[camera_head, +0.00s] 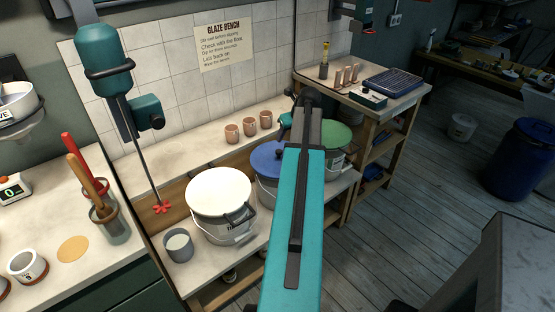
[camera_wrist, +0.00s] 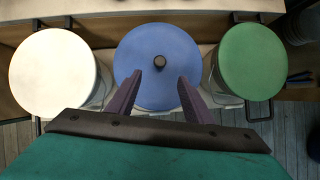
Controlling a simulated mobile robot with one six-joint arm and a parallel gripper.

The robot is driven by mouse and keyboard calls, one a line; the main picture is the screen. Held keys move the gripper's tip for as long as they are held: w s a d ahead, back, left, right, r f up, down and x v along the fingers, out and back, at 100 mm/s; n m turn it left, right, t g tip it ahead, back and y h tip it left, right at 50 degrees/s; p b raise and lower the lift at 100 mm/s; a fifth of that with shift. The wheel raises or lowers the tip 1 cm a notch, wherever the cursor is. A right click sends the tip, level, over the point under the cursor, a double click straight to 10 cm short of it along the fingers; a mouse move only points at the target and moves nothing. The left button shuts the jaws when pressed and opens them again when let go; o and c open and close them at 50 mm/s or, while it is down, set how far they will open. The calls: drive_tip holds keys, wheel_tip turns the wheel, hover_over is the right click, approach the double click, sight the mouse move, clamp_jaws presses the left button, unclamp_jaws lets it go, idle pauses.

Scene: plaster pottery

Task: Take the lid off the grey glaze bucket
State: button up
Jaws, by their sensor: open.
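Three buckets stand in a row on the low bench, topped white (camera_head: 219,191), blue (camera_head: 268,158) and green (camera_head: 336,137). No lid looks grey, and I cannot tell which bucket is the grey glaze one. In the wrist view the blue lid (camera_wrist: 160,55) with its dark knob (camera_wrist: 159,59) lies straight ahead, between the white top (camera_wrist: 52,73) and the green lid (camera_wrist: 252,61). My gripper (camera_wrist: 160,78) is open and empty, its fingers pointing at the blue lid with the knob between and beyond the tips. In the head view my arm hides the gripper and part of the blue lid.
A hanging teal mixer (camera_head: 104,60) with a red paddle (camera_head: 162,207) stands left of the white-topped bucket. A small grey container (camera_head: 177,245) sits in front of it. Several clay cups (camera_head: 249,126) line the shelf behind the buckets.

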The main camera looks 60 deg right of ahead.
drive_tip(key=shift+f, duration=0.1)
drive_tip(key=p, duration=0.2)
approach(279, 151)
drive_tip(key=shift+x, duration=1.5)
drive_tip(key=shift+w, duration=0.15)
drive_tip(key=shift+d+f, duration=0.1)
drive_tip(key=shift+p+x, duration=0.8)
drive_tip(key=shift+x, duration=1.65)
clamp_jaws()
